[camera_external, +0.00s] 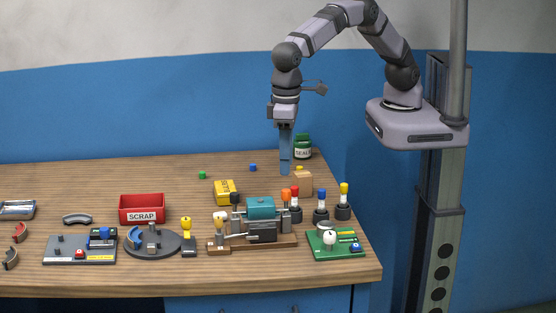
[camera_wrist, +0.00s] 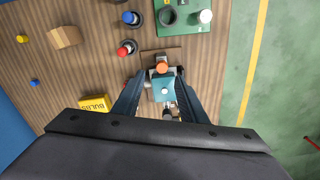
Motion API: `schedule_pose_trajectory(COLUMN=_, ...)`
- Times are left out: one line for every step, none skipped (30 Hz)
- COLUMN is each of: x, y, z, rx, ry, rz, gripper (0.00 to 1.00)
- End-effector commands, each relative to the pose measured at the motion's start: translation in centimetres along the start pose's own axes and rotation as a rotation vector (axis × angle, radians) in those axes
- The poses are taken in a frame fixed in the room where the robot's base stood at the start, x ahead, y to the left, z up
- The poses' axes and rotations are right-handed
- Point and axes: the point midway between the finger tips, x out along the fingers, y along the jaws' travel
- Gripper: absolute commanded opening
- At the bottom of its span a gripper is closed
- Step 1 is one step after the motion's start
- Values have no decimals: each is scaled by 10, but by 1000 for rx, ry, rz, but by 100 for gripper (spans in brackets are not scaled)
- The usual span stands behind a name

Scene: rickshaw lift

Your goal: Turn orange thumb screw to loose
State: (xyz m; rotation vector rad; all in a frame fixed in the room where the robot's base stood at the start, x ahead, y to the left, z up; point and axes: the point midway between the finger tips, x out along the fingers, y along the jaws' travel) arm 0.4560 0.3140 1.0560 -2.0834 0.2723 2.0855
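The orange thumb screw (camera_external: 286,195) stands at the right end of a vise-like fixture with a teal block (camera_external: 261,208) on the table. In the wrist view, the orange thumb screw (camera_wrist: 162,67) shows as a round top just beyond the teal block (camera_wrist: 163,88). My gripper (camera_external: 285,172) points straight down, above and apart from the fixture. In the wrist view, my gripper (camera_wrist: 160,78) has its two fingers spread, with the teal block seen between them and nothing held. The lower part of the screw is hidden.
Red, blue and yellow-topped pegs (camera_external: 321,205) stand right of the fixture. A green board (camera_external: 318,253) lies at the front right. A yellow box (camera_external: 225,192), a red scrap bin (camera_external: 142,208) and a round grey base (camera_external: 137,247) are to the left.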

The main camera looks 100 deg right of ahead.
Motion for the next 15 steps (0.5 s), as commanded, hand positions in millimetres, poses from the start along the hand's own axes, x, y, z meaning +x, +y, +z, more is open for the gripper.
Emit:
schedule_pose_trajectory(x=-1, y=-3, z=1, rx=1, ry=0, rz=0, gripper=38)
schedule_pose_trajectory(x=-1, y=-4, z=2, rx=2, ry=0, rz=0, gripper=38)
schedule_pose_trajectory(x=0, y=-5, z=2, rx=4, ry=0, rz=0, gripper=38)
schedule_pose_trajectory(x=0, y=-5, z=2, rx=4, ry=0, rz=0, gripper=38)
schedule_pose_trajectory(x=0, y=-5, z=2, rx=5, ry=0, rz=0, gripper=38)
schedule_pose_trajectory(x=0, y=-5, z=2, rx=5, ry=0, rz=0, gripper=38)
schedule_pose_trajectory(x=1, y=-4, z=2, rx=5, ry=0, rz=0, gripper=38)
schedule_pose_trajectory(x=3, y=-4, z=2, rx=4, ry=-1, rz=1, gripper=38)
schedule_pose_trajectory(x=5, y=-4, z=2, rx=4, ry=-1, rz=2, gripper=38)
schedule_pose_trajectory(x=7, y=-4, z=2, rx=4, ry=-1, rz=2, gripper=38)
schedule_pose_trajectory(x=9, y=-4, z=2, rx=4, ry=-1, rz=1, gripper=38)
schedule_pose_trajectory(x=13, y=-4, z=2, rx=4, ry=-2, rz=2, gripper=38)
schedule_pose_trajectory(x=16, y=-4, z=2, rx=4, ry=-2, rz=2, gripper=38)
schedule_pose_trajectory(x=20, y=-4, z=2, rx=4, ry=-2, rz=2, gripper=38)
schedule_pose_trajectory(x=25, y=-3, z=2, rx=4, ry=-2, rz=3, gripper=38)
